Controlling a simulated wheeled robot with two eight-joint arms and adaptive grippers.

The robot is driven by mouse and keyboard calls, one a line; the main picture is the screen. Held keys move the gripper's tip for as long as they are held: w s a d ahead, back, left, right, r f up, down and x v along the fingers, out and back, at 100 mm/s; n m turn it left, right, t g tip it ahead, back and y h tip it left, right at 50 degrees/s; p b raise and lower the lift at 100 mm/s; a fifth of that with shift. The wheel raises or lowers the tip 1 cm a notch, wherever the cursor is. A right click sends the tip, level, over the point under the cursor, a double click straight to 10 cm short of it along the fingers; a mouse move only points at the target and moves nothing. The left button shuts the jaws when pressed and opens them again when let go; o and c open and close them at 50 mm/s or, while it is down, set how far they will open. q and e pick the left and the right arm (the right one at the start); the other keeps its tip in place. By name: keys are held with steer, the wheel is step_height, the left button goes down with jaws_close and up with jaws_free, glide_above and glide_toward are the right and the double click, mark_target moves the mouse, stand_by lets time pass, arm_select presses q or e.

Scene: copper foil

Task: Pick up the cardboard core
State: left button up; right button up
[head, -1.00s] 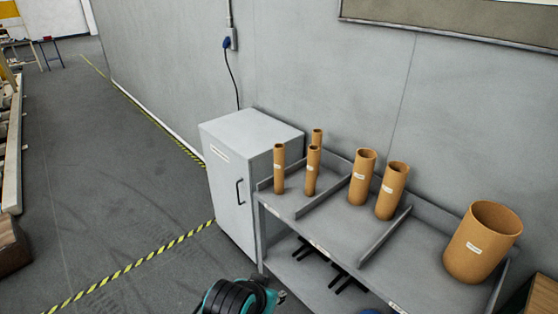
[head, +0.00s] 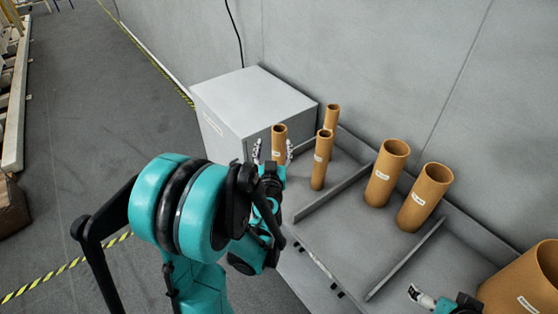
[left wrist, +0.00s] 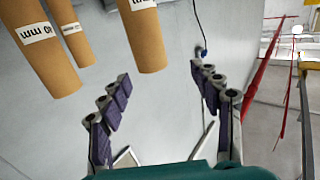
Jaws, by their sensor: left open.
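Three slim brown cardboard cores stand upright in the left bay of a grey shelf. The nearest-left core (head: 279,137) is partly hidden behind my left gripper (head: 273,150), which is open with its fingers spread to either side of it in the head view. In the left wrist view a labelled core (left wrist: 143,38) reaches in from the top edge, just ahead of and between the spread fingers (left wrist: 160,75), apart from the pads. The other slim cores (head: 320,160) and (head: 331,117) stand to its right. Part of my right gripper (head: 424,297) shows at the bottom; its jaws are unclear.
Two medium cores (head: 387,174) and (head: 425,198) stand in the middle bay, and a wide core (head: 525,285) at lower right. Low dividers (head: 405,260) split the shelf top. A grey cabinet (head: 255,97) stands behind-left, against the wall.

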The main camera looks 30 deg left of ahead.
mark_target(279, 136)
arm_select(q)
steer(key=shift+w+f, duration=0.35)
steer(key=shift+w, duration=0.15)
steer(key=shift+w+a, duration=0.1)
steer(key=shift+w, duration=0.1)
steer(key=shift+w+a+t, duration=0.3)
steer(key=shift+w+a, duration=0.05)
steer(key=shift+w, duration=0.3)
steer(key=x, duration=0.1)
steer(key=b+x, duration=0.1)
steer(key=x, duration=0.2)
steer(key=shift+w+d+f+b, duration=0.1)
steer(key=shift+w+d+b, duration=0.1)
steer(key=shift+w+b, duration=0.25)
steer(key=shift+w+a, duration=0.2)
steer(key=shift+w, duration=0.2)
jaws_close()
